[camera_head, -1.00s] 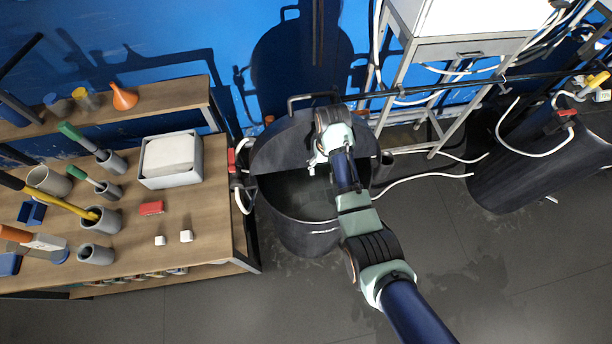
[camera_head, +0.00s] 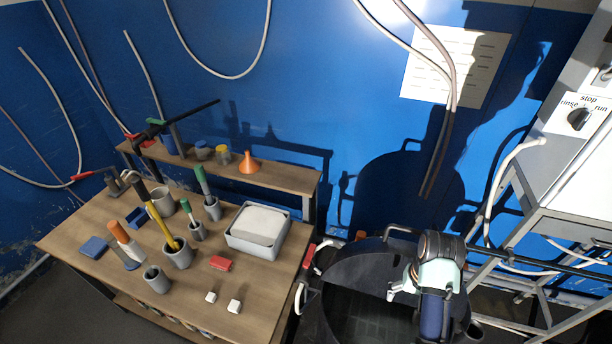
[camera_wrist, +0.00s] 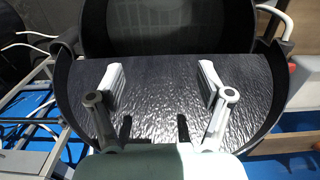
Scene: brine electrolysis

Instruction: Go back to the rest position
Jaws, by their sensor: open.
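My gripper (camera_wrist: 160,85) is open and empty in the wrist view, its two fingers spread wide. It hangs over the dark half-lid (camera_wrist: 245,85) of the large black tank. In the head view my arm's wrist reaches over the black tank (camera_head: 345,315), at the lower right. The tank's other half is open and dark inside. A bent metal handle (camera_head: 400,232) rises at the back of the tank.
A wooden workbench (camera_head: 120,225) left of the tank carries a grey box (camera_head: 258,243), tools in grey cups, a red block (camera_head: 220,264) and two white cubes. A machine with a dial (camera_head: 577,118) stands on a metal frame at the right. A blue wall closes the back.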

